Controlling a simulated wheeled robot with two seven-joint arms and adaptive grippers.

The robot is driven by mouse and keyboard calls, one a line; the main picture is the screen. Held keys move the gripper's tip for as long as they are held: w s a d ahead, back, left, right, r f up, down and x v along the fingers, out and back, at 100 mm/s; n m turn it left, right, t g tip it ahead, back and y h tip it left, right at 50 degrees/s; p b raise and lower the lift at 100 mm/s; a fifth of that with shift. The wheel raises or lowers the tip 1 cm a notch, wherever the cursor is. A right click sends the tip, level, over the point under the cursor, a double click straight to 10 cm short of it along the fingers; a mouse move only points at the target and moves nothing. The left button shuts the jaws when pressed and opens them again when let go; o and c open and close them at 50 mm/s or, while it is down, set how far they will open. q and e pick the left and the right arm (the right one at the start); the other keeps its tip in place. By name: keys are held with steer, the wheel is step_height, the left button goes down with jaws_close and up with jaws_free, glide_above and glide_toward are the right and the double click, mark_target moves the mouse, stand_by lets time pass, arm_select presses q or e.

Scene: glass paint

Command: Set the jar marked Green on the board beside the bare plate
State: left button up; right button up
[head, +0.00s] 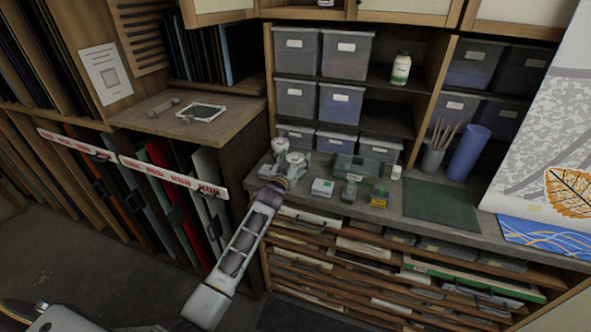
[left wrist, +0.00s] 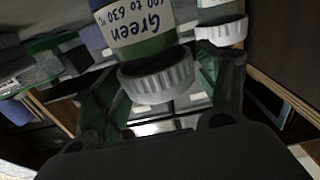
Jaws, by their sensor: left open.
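The jar marked Green (left wrist: 140,30) has a white ribbed cap and a handwritten label, and it appears upside down in the left wrist view. My left gripper (left wrist: 163,98) is open, with one dark finger on each side of this jar's cap. I cannot tell whether the fingers touch it. In the head view my left gripper (head: 284,180) is at two white-capped jars (head: 281,147) on the counter and partly hides them. Their labels are not readable there. A pale-framed plate (head: 204,112) lies on the left wooden top. My right gripper is not in view.
A second white-capped jar (left wrist: 221,31) stands close beside the Green one. Small boxes (head: 322,187) and a yellow-labelled block (head: 378,198) stand right of the gripper. A dark green mat (head: 440,204) lies clear on the counter. Grey bins (head: 296,50) fill shelves behind.

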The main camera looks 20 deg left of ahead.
arm_select(q)
steer(key=shift+w, duration=0.4)
steer(key=c, duration=1.5)
steer(key=shift+o, duration=0.2)
steer(key=shift+r, duration=0.1)
steer(key=shift+r+b, duration=0.55)
steer(key=shift+r, duration=4.4)
